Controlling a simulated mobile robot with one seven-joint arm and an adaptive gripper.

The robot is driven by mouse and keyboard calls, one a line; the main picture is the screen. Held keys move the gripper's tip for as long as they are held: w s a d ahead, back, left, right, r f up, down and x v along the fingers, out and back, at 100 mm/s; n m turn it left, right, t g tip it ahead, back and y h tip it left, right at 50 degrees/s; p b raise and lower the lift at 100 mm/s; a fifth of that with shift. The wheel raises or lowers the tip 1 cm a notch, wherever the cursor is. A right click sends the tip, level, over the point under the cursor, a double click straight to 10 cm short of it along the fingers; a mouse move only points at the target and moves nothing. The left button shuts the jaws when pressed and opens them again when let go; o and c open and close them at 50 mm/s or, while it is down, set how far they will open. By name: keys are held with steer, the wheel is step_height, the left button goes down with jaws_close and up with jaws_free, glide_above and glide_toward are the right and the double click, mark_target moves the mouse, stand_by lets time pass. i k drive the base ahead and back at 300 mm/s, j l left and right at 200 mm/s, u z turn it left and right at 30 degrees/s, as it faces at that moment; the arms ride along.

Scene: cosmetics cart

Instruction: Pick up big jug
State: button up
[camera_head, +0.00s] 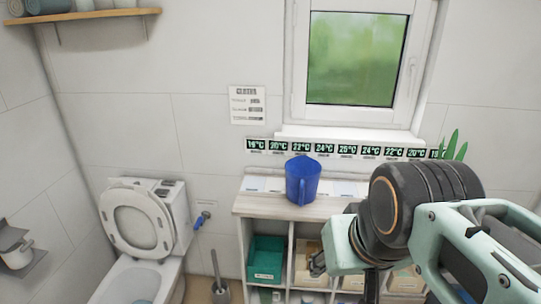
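The big jug is a blue jug (302,180) standing upright on top of the pale wooden shelf unit (258,205) below the window. Its handle faces the camera. My arm comes in from the right, and its end is in front of the shelf unit, lower than the jug and to its right.
The shelf unit's compartments hold a green bin (266,258) and beige bins. Flat cards lie on top near the wall, beneath a temperature strip (340,150). A plant (452,147) is partly behind my arm. A toilet (140,225) and brush (220,290) stand left.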

mark_target(303, 174)
steer(key=u, duration=1.25)
steer(key=z, duration=1.35)
steer(key=i+l+u, duration=0.5)
steer(key=i+l, duration=0.15)
steer(key=l, duration=0.15)
